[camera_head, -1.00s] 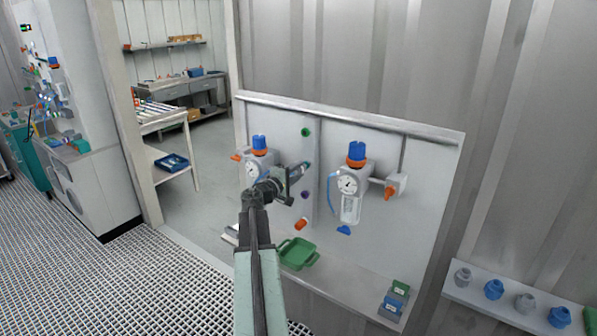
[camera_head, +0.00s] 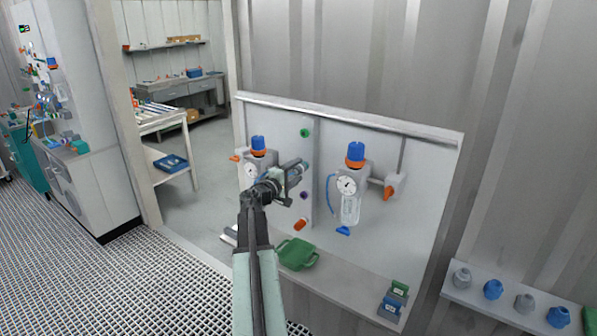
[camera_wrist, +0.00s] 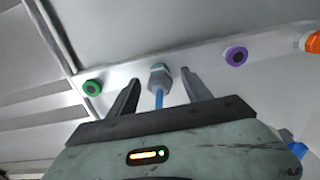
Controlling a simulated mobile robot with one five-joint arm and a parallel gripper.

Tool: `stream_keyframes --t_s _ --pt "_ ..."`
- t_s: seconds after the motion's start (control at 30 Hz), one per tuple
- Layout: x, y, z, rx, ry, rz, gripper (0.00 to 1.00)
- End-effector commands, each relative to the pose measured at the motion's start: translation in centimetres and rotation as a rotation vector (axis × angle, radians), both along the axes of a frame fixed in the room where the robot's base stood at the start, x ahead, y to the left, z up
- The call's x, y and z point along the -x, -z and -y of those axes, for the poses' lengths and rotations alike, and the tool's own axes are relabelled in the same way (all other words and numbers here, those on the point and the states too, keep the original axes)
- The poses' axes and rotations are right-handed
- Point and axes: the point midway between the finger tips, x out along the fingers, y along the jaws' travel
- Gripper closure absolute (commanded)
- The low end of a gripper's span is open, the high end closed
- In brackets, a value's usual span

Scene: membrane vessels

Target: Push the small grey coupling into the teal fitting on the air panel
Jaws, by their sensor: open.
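My gripper (camera_head: 298,170) is at the white air panel (camera_head: 425,215), between the green and purple fittings. In the wrist view its two fingers (camera_wrist: 160,92) are spread, one on each side of a small grey coupling (camera_wrist: 158,83) with a gap to each. The coupling sits at the teal fitting (camera_wrist: 159,69) on the panel strip, in line with it. A blue hose (camera_wrist: 159,101) runs from the coupling back toward my gripper. The two parts appear to meet, but I cannot tell how deep the coupling sits. In the head view my gripper largely hides them.
A green fitting (camera_wrist: 92,87), a purple fitting (camera_wrist: 236,56) and an orange one (camera_wrist: 312,42) share the strip. Gauged regulators (camera_head: 349,190) flank my gripper. A green tray (camera_head: 297,254) lies below. A shelf of grey and blue parts (camera_head: 493,289) stands at right.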

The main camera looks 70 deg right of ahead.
Motion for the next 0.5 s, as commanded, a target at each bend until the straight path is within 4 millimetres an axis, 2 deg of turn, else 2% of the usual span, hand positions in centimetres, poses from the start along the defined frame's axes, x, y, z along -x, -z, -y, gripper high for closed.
stream_keyframes --t_s 0.3,0.5 --pt "-1.2 0.0 -5.6 0.000 -0.002 0.000 0.43" --pt "-1.6 0.0 -6.6 0.000 0.000 0.000 0.43"
